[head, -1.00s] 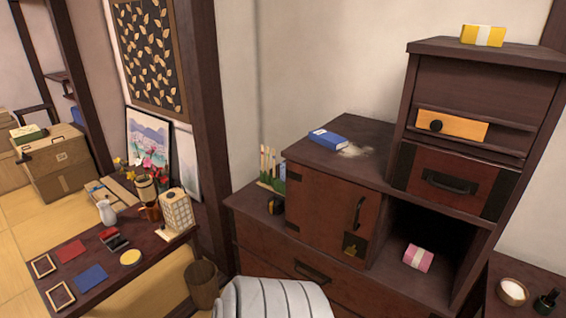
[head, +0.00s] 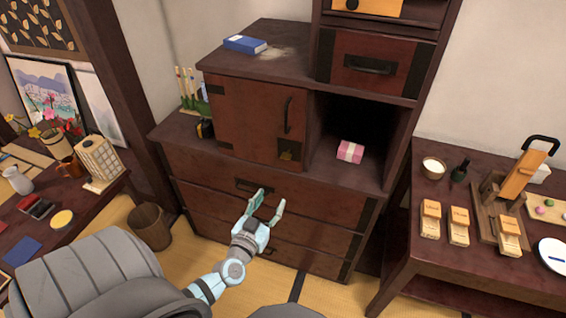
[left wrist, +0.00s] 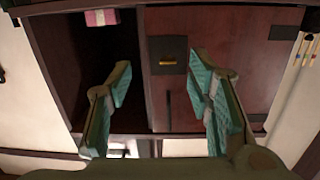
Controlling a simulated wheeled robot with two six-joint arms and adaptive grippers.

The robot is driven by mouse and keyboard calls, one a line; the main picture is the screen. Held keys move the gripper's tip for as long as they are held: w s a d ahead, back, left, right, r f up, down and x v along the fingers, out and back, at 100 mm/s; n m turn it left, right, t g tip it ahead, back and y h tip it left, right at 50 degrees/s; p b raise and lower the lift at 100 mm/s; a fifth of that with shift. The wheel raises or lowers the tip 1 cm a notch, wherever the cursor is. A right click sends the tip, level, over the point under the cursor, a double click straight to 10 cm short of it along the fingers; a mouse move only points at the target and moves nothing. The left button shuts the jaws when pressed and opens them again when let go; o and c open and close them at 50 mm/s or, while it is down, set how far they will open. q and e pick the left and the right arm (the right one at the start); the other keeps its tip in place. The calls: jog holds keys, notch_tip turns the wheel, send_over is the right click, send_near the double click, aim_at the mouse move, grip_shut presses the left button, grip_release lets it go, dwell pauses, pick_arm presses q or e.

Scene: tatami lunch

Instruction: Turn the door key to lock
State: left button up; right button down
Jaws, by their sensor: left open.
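The cabinet door (head: 247,120) is shut, with a vertical black handle and a dark lock plate (head: 290,149) at its lower right. In the left wrist view, which looks upside down, the small brass-coloured key (left wrist: 168,62) sits on the plate (left wrist: 166,48). My left gripper (head: 268,205) is open and empty, in front of the drawers and below the lock in the head view. In the left wrist view its two fingers (left wrist: 160,78) stand either side of the lock plate, apart from it. My right gripper is not in view.
A pink box (head: 350,151) sits in the open compartment right of the door. A blue book (head: 245,44) lies on the cabinet top. A side table (head: 398,262) with wooden items stands at the right. A basket (head: 149,226) is on the floor at left.

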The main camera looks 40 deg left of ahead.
aim_at(286, 159)
pick_arm(q)
jog(key=shift+n+t+y, duration=0.3)
jog(key=shift+n+y, duration=0.1)
jog(key=r+b+x, duration=0.1)
jog(key=x, duration=0.3)
jog(key=r+b+x, duration=0.1)
jog(key=x, duration=0.4)
jog(key=r+b+x, duration=0.1)
jog(key=x, duration=0.4)
jog(key=shift+a, duration=0.35)
jog(key=shift+w+a+r+b, duration=0.2)
jog(key=shift+w+r+b, duration=0.05)
jog(key=shift+w+b, duration=0.1)
jog(key=c, duration=0.9)
jog(key=shift+d, duration=0.15)
grip_shut()
jog(key=shift+w+d+r, duration=0.1)
